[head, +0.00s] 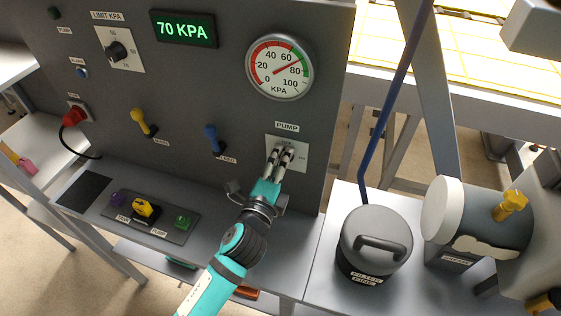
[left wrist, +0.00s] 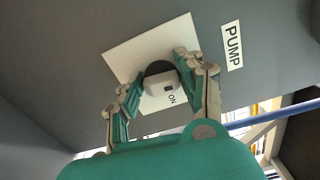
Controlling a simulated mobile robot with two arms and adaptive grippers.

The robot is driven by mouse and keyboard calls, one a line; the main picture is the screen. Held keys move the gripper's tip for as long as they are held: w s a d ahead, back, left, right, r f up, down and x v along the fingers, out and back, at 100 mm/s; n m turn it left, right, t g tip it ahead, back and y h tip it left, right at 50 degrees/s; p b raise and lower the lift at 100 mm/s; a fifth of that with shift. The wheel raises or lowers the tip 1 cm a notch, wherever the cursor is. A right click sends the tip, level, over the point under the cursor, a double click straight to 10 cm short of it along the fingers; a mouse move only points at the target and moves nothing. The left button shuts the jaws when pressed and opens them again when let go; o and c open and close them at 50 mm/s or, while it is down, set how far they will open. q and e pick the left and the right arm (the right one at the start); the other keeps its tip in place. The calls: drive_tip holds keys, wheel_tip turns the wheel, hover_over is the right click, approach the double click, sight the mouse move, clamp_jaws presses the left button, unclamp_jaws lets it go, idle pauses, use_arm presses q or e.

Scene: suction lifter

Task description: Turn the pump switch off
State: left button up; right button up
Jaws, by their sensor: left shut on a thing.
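The pump switch is a knob on a pale square plate (head: 301,158) at the lower right of the grey panel, under a PUMP label (head: 287,127). My left gripper (head: 281,149) is at the plate and covers most of the knob in the head view. In the left wrist view the pale knob (left wrist: 160,84) sits on a dark round base between the two fingers of my left gripper (left wrist: 158,85), which is shut on it. The word ON shows on the plate beside the knob. My right gripper is not in view.
The display (head: 184,29) reads 70 KPA, and the round gauge (head: 280,67) points near 70 to 80. A yellow lever (head: 140,117) and a blue lever (head: 212,134) are left of the switch. A dark lidded filter canister (head: 375,241) stands to the right.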

use_arm(q)
drive_tip(key=shift+f+n, duration=0.15)
drive_tip(key=shift+n, duration=0.45)
drive_tip(key=o, duration=1.1)
drive_tip(key=v, duration=1.2)
drive_tip(key=shift+a+n, duration=0.1)
drive_tip(key=shift+n, duration=0.2)
